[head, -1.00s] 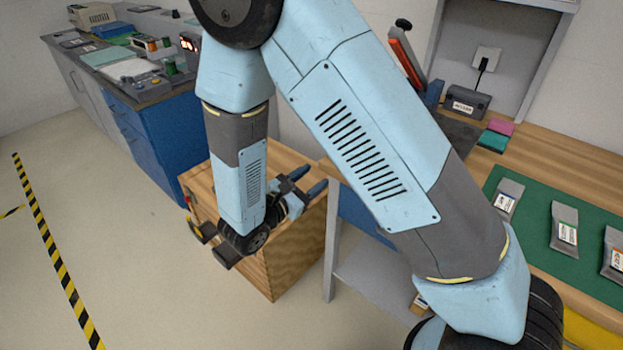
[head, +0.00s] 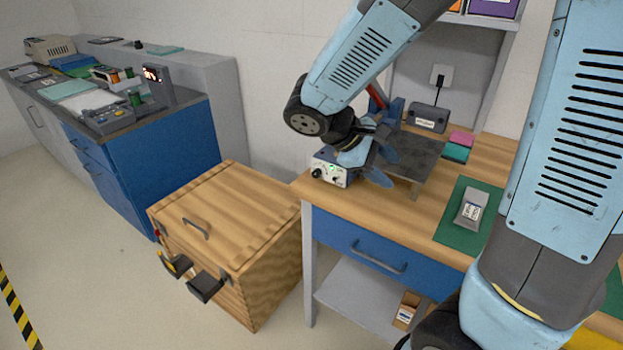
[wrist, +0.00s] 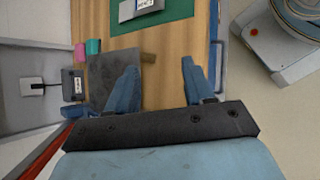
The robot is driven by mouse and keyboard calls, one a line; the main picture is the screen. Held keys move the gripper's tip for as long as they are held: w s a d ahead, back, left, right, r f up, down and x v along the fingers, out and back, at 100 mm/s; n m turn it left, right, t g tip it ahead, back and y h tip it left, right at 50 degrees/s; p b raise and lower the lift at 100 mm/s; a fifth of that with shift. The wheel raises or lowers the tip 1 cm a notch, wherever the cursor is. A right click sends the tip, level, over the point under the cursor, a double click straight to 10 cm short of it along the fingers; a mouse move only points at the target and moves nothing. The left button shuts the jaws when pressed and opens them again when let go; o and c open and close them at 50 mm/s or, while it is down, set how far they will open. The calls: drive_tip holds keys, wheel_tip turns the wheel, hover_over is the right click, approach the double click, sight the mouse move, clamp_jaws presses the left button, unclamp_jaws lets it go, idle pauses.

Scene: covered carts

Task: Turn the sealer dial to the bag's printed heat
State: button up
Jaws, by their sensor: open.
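The sealer's control box (head: 331,170) stands at the left end of the wooden bench in the head view, with a green light and black knobs on its pale front. The dial's setting is too small to read. A red-orange lever (head: 376,99) rises behind my gripper. A grey bag (head: 472,210) with a white printed label lies on a green mat; its print is unreadable here. It also shows at the top of the wrist view (wrist: 139,9). My gripper (head: 391,172) is open and empty, above the bench beside the control box. Its two blue fingers are spread in the wrist view (wrist: 160,64).
A dark plate (head: 424,160) lies on the bench behind my gripper. A dark labelled box (head: 428,117) and pink and teal pads (head: 459,145) sit further back. A wooden chest (head: 225,235) stands left of the bench. My arm hides part of the bench at right.

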drive_tip(key=s+d+r+m+y, duration=0.4)
drive_tip(key=s+m+y, duration=0.1)
drive_tip(key=shift+r, duration=0.3)
drive_tip(key=s+r+m+t+y, duration=0.1)
drive_tip(key=r, duration=0.1)
drive_tip(key=s+r+m+t+y, duration=0.2)
drive_tip(key=r, duration=0.1)
drive_tip(key=s+r+m+t+y, duration=0.1)
drive_tip(key=s+r+m, duration=0.1)
drive_tip(key=shift+d+r+t, duration=0.25)
drive_tip(key=shift+d+t, duration=0.1)
drive_tip(key=shift+t, duration=0.05)
drive_tip(key=shift+c, duration=0.9)
